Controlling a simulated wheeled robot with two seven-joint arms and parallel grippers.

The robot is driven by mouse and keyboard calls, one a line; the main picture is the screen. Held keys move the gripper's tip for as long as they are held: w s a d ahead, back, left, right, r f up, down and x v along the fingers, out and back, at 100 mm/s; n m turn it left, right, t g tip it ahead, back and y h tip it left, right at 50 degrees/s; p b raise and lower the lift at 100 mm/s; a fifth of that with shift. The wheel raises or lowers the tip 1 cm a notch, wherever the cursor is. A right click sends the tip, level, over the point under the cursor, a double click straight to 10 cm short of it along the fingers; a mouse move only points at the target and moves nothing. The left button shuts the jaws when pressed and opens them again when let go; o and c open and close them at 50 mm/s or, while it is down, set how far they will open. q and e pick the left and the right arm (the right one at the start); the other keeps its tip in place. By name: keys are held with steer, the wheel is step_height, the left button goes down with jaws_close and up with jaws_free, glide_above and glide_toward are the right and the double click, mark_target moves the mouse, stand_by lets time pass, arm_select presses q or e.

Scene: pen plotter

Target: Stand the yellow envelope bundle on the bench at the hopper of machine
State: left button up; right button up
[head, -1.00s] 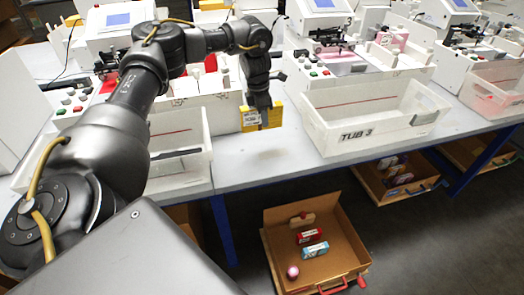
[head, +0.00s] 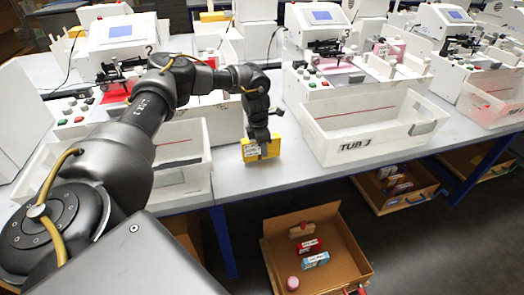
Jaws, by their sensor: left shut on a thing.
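The yellow envelope bundle (head: 270,149) has a white label on its left part. My left gripper (head: 262,138) is shut on it from above and holds it tilted slightly, over or on the bench (head: 240,178) between two white tubs. I cannot tell whether its lower edge touches the bench. Machine 2 (head: 122,38) stands behind at the left and machine 3 (head: 318,40) behind at the right. My arm hides part of machine 2 and its front. My right gripper is not in view.
Tub 3 (head: 345,148) stands right of the bundle and another white tub (head: 200,160) stands left, partly behind my arm. An open cardboard box (head: 345,255) with several small items is on the floor below the bench. Bare bench lies around the bundle.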

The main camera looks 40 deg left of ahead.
arm_select(q)
step_height(320, 180, down, 2)
steer(key=shift+f, duration=0.1)
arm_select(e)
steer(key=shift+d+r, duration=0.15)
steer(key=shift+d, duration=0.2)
arm_select(q)
steer(key=shift+f, duration=0.15)
steer(key=o, duration=1.1)
steer(key=shift+c, duration=0.2)
